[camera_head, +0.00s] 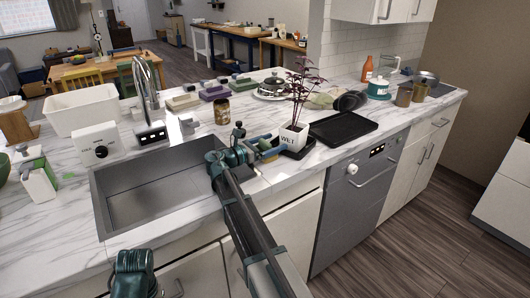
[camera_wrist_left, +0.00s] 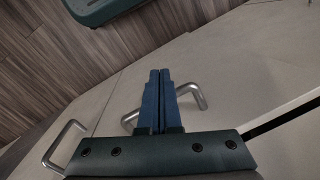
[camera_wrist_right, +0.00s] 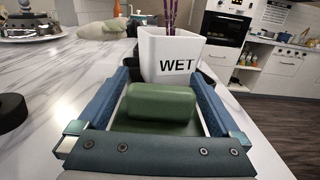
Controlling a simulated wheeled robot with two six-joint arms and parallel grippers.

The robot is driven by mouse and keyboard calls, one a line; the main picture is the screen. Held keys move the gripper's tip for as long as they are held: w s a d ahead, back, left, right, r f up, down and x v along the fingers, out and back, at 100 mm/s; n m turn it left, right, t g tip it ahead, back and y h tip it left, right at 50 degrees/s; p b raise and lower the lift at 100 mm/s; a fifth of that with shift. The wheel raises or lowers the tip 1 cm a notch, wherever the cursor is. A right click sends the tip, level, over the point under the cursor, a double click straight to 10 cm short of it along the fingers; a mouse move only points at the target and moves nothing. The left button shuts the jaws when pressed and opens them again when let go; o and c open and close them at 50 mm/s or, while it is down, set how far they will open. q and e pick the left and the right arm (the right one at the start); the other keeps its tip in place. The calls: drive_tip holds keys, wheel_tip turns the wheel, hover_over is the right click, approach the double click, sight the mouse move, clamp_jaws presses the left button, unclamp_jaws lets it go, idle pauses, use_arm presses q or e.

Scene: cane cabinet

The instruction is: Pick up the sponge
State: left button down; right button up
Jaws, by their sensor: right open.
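A green sponge (camera_wrist_right: 160,104), a rounded block, sits between the two blue fingers of my right gripper (camera_wrist_right: 159,78) in the right wrist view. The fingers are open, one on each side of it; whether they touch it cannot be told. In the head view my right gripper (camera_head: 271,147) is low over the counter between the sink and the plant pot, and hides most of the sponge. My left gripper (camera_wrist_left: 158,76) has its fingers together with nothing between them, in front of the cabinet fronts below the counter.
A white pot marked WET (camera_wrist_right: 170,54) stands just beyond the sponge. A black tray (camera_head: 343,129) lies right of the pot. The sink (camera_head: 150,195) is left of my right arm. Several coloured blocks (camera_head: 214,93) and a jar (camera_head: 222,111) stand farther back.

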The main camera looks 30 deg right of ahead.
drive_tip(key=c, duration=1.3)
drive_tip(key=shift+r, duration=0.1)
drive_tip(key=shift+r+p, duration=0.5)
drive_tip(key=shift+p, duration=0.1)
wheel_tip(320, 180, up, 3)
drive_tip(key=p, duration=0.3)
drive_tip(key=w+a, duration=0.3)
drive_tip(key=w, duration=0.1)
drive_tip(key=w+a, duration=0.7)
drive_tip(key=w, duration=0.1)
drive_tip(key=shift+a+r+p, duration=0.35)
drive_tip(key=shift+r+p, duration=0.05)
